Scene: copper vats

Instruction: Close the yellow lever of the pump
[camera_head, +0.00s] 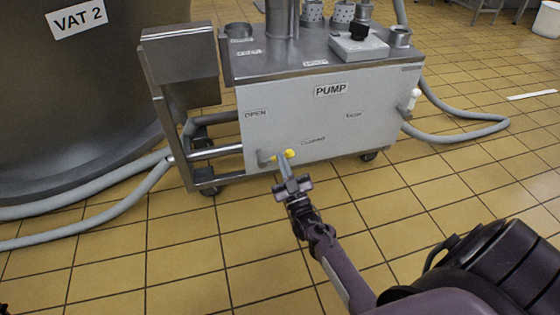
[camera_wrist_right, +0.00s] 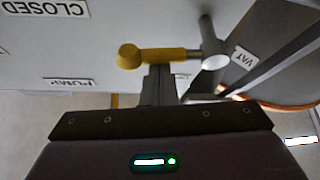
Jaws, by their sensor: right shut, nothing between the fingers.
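The pump (camera_head: 330,125) is a pale grey cart with a "PUMP" label. Its yellow lever (camera_head: 289,153) is low on the front panel, beside a grey valve fitting (camera_head: 263,158). In the right wrist view the lever (camera_wrist_right: 165,55) runs sideways from the grey fitting (camera_wrist_right: 212,48) to a rounded yellow end. My right gripper (camera_head: 281,160) is shut and empty, its fingertips right at the lever. In the wrist view the shut fingers (camera_wrist_right: 158,75) overlap the lever's lower edge; I cannot tell whether they touch.
An "OPEN" label (camera_head: 255,114) is above the fitting and a "CLOSED" label (camera_head: 312,139) is right of the lever. A large vat (camera_head: 75,110) with grey hoses (camera_head: 95,205) stands at left. Another hose (camera_head: 465,136) loops at right. The tiled floor in front is clear.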

